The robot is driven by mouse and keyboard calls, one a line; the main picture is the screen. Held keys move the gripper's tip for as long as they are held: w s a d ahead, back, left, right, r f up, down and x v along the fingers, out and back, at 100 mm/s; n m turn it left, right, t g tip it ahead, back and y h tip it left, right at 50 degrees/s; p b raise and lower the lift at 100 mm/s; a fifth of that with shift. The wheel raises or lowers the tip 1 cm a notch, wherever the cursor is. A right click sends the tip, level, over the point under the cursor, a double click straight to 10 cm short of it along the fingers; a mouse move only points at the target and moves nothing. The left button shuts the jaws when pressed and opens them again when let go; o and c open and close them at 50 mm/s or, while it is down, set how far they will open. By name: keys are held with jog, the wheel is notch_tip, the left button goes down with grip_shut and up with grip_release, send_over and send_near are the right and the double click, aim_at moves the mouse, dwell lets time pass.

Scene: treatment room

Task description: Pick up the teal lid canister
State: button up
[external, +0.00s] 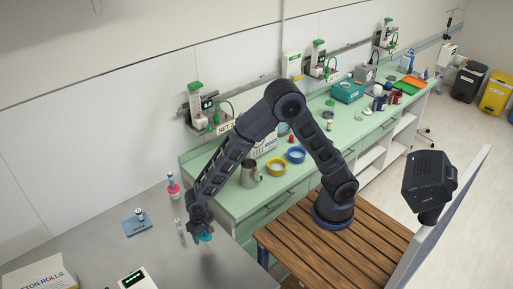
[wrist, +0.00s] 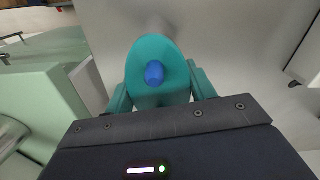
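The teal lid canister (wrist: 152,52) shows in the wrist view as a round teal top with a blue knob (wrist: 154,73). It sits between the two teal fingers of my gripper (wrist: 160,88), which appear to press on its sides. In the external view my gripper (external: 203,230) points down over the grey table, and a small part of the teal canister (external: 205,238) shows at the fingertips. The canister's lower body is mostly hidden. I cannot tell whether its base touches the table.
On the grey table (external: 85,238), small clear vials (external: 180,229) stand just left of my gripper. A pink-red bottle (external: 173,187), a blue pad (external: 137,225) and a white device (external: 137,279) are nearby. The green counter (external: 225,203) holds a metal jug (external: 250,174) and coloured rings.

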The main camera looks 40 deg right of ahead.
jog(key=shift+c, duration=0.7)
jog(key=shift+r, duration=0.15)
